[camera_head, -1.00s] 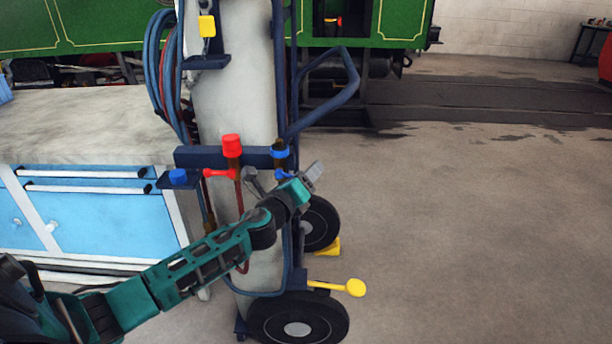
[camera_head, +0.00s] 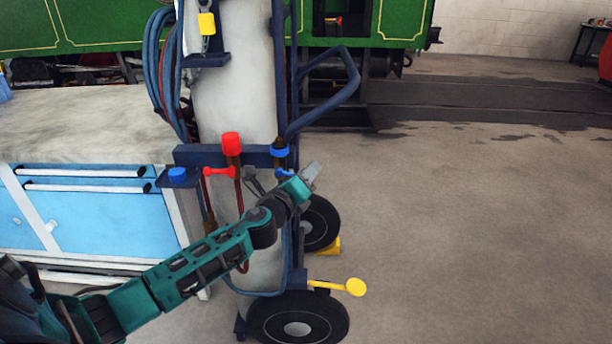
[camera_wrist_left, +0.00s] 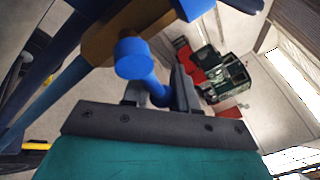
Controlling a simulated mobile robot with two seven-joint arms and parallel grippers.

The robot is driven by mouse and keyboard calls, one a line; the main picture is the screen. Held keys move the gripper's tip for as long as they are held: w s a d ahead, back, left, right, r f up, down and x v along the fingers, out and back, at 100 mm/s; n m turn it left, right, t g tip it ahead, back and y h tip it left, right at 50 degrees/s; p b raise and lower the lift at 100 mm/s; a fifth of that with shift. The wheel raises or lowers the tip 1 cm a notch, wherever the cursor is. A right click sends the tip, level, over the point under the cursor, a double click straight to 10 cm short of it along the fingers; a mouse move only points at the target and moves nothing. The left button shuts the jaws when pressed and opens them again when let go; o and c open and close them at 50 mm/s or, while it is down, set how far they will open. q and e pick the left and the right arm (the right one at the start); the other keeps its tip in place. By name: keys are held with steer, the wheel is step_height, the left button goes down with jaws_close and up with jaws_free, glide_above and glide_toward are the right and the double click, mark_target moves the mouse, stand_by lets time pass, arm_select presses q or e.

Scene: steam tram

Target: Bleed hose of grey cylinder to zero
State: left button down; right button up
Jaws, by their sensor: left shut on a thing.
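The grey cylinder (camera_head: 235,95) stands upright on a dark blue trolley. A dark blue bar across its front carries a red-capped fitting (camera_head: 231,144) with a red lever and a blue-collared fitting (camera_head: 280,152) with a blue lever (camera_head: 284,173). My left gripper (camera_head: 313,170) is at the blue lever, on the right of the bar. In the left wrist view its jaws (camera_wrist_left: 160,92) are shut on the blue lever (camera_wrist_left: 135,58), below a brass body (camera_wrist_left: 130,30). Blue and red hoses hang by the cylinder. My right gripper is not in view.
A blue cap sits on a small shelf (camera_head: 178,180) left of the bar. A blue drawer cabinet (camera_head: 95,215) stands at left. The trolley has black wheels (camera_head: 298,318) and a yellow pedal (camera_head: 355,287). Open floor (camera_head: 480,230) lies right.

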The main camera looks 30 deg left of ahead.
arm_select(q)
steer(key=r+n+t+b, duration=0.1)
steer(key=r+n+b, duration=0.1)
steer(key=shift+w+n, duration=0.1)
steer(key=shift+n, duration=0.3)
steer(key=c, duration=0.9)
jaws_free()
steer(key=shift+f, duration=0.15)
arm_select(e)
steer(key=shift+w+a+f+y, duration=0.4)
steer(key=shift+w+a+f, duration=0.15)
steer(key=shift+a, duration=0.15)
